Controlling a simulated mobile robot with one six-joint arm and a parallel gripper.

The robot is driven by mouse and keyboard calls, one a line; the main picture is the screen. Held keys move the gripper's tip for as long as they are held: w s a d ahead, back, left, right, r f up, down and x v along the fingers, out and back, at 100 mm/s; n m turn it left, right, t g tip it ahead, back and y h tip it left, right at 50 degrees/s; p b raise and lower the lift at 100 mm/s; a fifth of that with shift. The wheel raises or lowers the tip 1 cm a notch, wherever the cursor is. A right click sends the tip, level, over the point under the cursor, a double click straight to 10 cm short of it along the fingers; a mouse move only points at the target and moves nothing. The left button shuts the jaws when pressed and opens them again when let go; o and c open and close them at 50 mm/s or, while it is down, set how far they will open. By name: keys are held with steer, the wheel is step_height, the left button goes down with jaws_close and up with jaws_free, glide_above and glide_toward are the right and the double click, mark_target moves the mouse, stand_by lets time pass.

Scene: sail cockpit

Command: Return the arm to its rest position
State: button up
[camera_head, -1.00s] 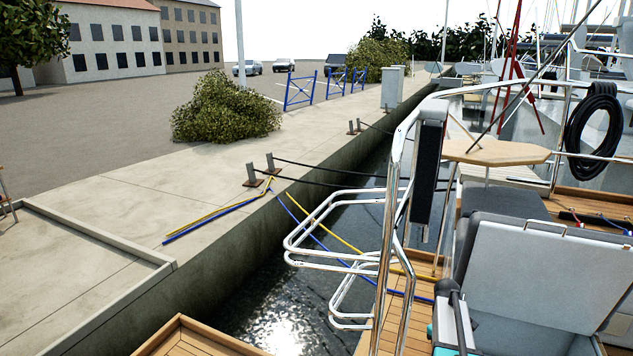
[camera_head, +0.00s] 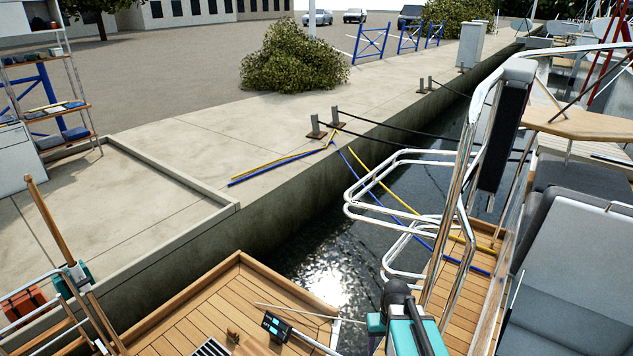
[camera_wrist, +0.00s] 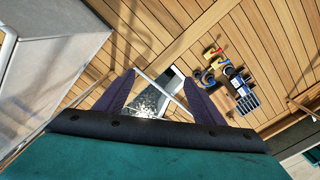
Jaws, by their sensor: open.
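My gripper (camera_wrist: 159,78) shows in the wrist view as two dark purple fingers spread wide apart. It is open, and nothing is between the fingertips close up. Beyond them lie plank deck and a gap with glinting water (camera_wrist: 155,98). My teal and black arm (camera_head: 415,338) rises at the bottom of the head view, in front of the chrome rail. The gripper's fingers cannot be made out in the head view.
Chrome railing (camera_head: 462,140) stands close beyond my arm. A grey seat (camera_head: 572,275) is on the right. Several small items and a dark grate (camera_wrist: 248,103) lie on the deck. Open water (camera_head: 335,255) separates the wooden decks from the concrete quay (camera_head: 180,150).

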steer(key=s+a, duration=0.2)
steer(key=a, duration=0.3)
steer(key=s+d+f+g+b, duration=0.1)
steer(key=s+f+g+b, duration=0.4)
steer(key=s+f, duration=2)
step_height(320, 180, down, 4)
steer(key=b, duration=0.5)
steer(key=shift+r, duration=0.2)
steer(key=shift+w, duration=0.1)
steer(key=c, duration=0.8)
steer(key=shift+d, duration=0.1)
